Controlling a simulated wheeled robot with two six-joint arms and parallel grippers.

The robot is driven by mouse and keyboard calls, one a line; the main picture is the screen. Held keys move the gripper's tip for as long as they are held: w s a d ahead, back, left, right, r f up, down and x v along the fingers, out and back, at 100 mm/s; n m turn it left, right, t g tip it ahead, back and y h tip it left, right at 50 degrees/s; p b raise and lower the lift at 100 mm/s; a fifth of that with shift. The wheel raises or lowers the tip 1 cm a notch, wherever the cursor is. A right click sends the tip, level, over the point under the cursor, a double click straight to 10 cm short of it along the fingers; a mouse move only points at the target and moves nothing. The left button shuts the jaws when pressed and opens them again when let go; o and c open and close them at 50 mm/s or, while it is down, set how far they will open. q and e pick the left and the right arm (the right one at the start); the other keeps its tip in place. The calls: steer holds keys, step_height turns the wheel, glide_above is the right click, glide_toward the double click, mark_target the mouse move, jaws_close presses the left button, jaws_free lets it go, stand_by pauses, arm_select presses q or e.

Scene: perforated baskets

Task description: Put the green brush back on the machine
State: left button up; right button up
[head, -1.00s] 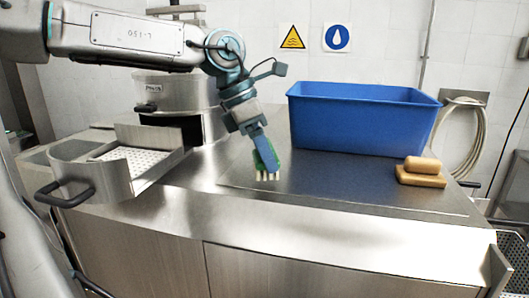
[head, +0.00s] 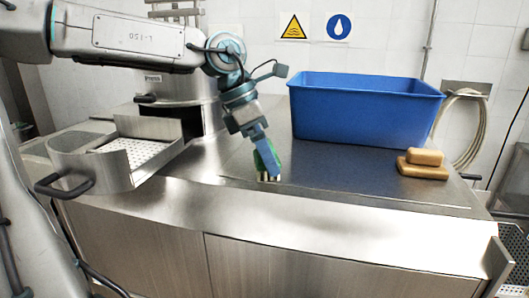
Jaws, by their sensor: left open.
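The green brush (head: 261,163) is upright near the middle of the machine's steel top (head: 330,178), with pale bristles pointing down at the surface. The bristles look to be on or just above the top; I cannot tell which. My left gripper (head: 264,155) comes down over the brush, with its blue fingers beside it and hiding part of it. It is open. My right gripper is not in view.
A perforated steel basket (head: 90,165) with a black handle juts out at the left. The front strip of the top is clear.

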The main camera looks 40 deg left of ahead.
arm_select(q)
steer(key=shift+r, duration=0.5)
steer(key=b+v, duration=0.1)
steer(key=v, duration=1)
steer(key=shift+r+b, duration=0.3)
steer(key=shift+s+a, duration=0.1)
